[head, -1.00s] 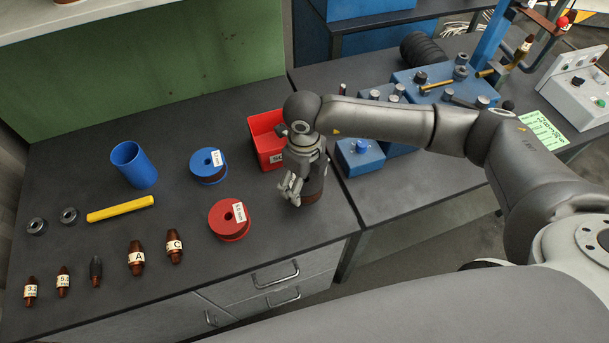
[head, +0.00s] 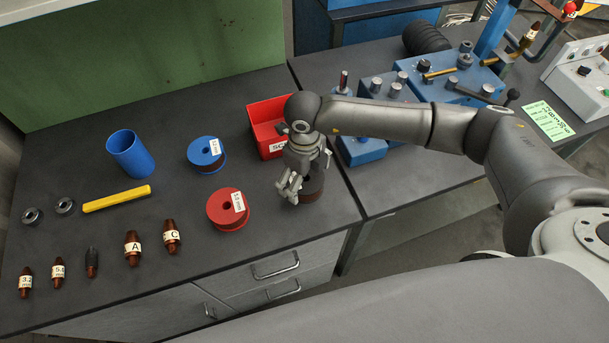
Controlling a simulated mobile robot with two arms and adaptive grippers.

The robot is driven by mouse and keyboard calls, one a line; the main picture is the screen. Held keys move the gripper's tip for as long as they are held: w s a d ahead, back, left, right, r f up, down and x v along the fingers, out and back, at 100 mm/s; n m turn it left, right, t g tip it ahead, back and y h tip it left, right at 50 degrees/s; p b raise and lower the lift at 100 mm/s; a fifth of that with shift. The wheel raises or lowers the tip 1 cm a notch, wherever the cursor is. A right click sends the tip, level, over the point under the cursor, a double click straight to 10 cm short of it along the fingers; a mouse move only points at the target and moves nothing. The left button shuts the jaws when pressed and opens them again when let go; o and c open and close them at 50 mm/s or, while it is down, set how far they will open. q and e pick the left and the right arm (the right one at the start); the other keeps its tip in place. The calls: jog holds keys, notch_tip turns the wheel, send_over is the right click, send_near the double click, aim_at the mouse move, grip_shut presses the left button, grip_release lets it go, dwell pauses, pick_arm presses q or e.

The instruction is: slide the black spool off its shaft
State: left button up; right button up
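A black spool (head: 314,186) with a brown band low on its side is at the right side of the left bench, in front of the red bin. It is not on a shaft that I can see. My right gripper (head: 290,187) is right at it, pointing down, with pale fingers at its left side. The arm and wrist cover part of the spool, so I cannot tell whether the fingers hold it or only stand beside it. A short upright shaft (head: 343,80) with nothing on it stands at the blue machine. My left gripper is out of view.
Red (head: 227,209) and blue (head: 206,155) spools lie left of my gripper. A red bin (head: 263,112) stands behind it. Further left are a blue cup (head: 130,153), a yellow bar (head: 117,199) and several brown plugs. A blue machine (head: 398,95) fills the right bench.

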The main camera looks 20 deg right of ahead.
jog(key=shift+f, duration=0.1)
notch_tip(320, 180, up, 12)
dwell(0.7)
